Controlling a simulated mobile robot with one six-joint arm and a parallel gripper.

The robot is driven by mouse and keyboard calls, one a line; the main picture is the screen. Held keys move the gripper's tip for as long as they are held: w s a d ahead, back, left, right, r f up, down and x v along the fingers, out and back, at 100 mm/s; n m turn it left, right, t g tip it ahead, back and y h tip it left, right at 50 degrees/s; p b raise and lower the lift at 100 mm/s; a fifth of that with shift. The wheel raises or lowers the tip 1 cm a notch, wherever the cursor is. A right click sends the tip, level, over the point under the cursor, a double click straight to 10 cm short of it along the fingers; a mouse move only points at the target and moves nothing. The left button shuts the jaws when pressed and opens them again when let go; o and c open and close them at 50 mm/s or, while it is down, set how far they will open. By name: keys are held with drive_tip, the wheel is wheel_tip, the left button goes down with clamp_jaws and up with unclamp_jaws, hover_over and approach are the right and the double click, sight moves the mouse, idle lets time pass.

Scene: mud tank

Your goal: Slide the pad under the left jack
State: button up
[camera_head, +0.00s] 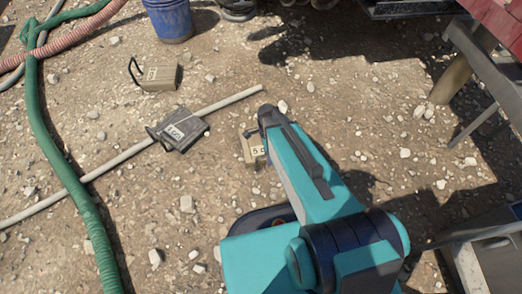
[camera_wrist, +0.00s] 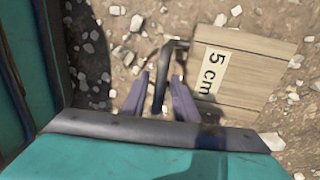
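A wooden pad marked "5 cm" (camera_wrist: 240,75) lies flat on the ground at the right of the wrist view. In the head view the same pad (camera_head: 250,148) is partly hidden behind my arm. Its dark handle (camera_wrist: 172,46) sticks out from the pad's left side. My gripper (camera_wrist: 159,78) has its two purple fingers apart, one on each side of the handle bar, with small gaps showing. The gripper does not show clearly in the head view. No jack can be made out for certain in either view.
A dark pad marked "100" (camera_head: 183,130) lies by a pale pipe (camera_head: 115,160). A tan pad (camera_head: 157,78) with a handle lies behind it. Wooden posts (camera_head: 452,78) stand right. Stony ground is open between.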

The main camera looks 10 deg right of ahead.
clamp_jaws()
drive_tip(key=shift+w, duration=0.15)
drive_tip(key=w+p, duration=0.6)
drive_tip(key=w, duration=0.9)
drive_tip(key=shift+w+d, duration=0.25)
drive_tip(key=shift+w, duration=0.15)
idle(0.3)
idle(0.3)
